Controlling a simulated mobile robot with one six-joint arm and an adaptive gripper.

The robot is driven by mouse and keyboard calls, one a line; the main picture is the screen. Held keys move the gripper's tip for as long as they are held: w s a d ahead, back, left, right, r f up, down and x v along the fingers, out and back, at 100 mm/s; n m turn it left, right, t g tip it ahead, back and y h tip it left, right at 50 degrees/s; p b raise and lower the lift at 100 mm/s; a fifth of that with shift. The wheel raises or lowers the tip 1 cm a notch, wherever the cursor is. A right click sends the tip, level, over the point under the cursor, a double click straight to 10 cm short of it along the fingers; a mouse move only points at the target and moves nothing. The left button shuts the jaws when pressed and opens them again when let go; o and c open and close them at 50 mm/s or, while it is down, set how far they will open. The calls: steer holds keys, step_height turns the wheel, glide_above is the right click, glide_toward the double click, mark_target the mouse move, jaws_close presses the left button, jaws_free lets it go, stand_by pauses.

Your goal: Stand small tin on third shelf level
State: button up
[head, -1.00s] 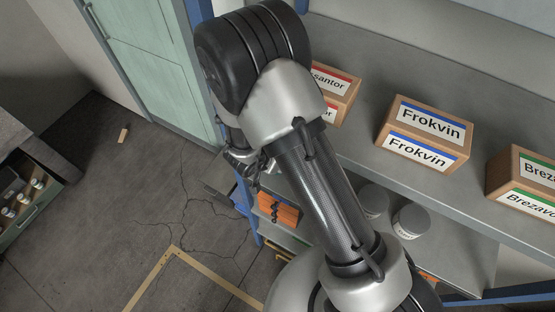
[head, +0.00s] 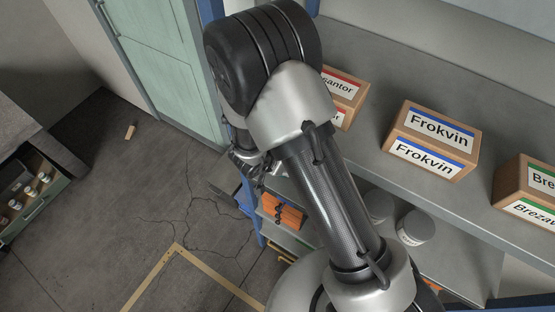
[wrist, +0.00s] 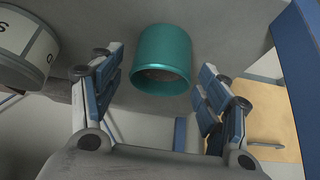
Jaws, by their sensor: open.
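A small teal tin (wrist: 163,58) shows in the wrist view at upper middle against a grey surface, its darker round end turned towards the camera. My gripper (wrist: 160,72) is open, with one blue-padded finger on each side of the tin and a visible gap on both sides. I cannot tell whether the tin is between the fingertips or just beyond them. In the head view my gripper (head: 250,165) is partly hidden behind my arm, by the left end of the shelf unit (head: 400,75). The tin does not show there.
A white can (wrist: 28,45) is close left of my gripper in the wrist view; a blue post (wrist: 305,50) stands right. In the head view, Frokvin boxes (head: 432,140) and others stand on the upper shelf. White cans (head: 414,228) and an orange item (head: 283,211) are lower.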

steer(key=p+v, duration=0.2)
steer(key=v, duration=0.9)
steer(key=shift+r+p, duration=0.25)
steer(key=shift+p, duration=0.1)
steer(key=shift+s, duration=0.2)
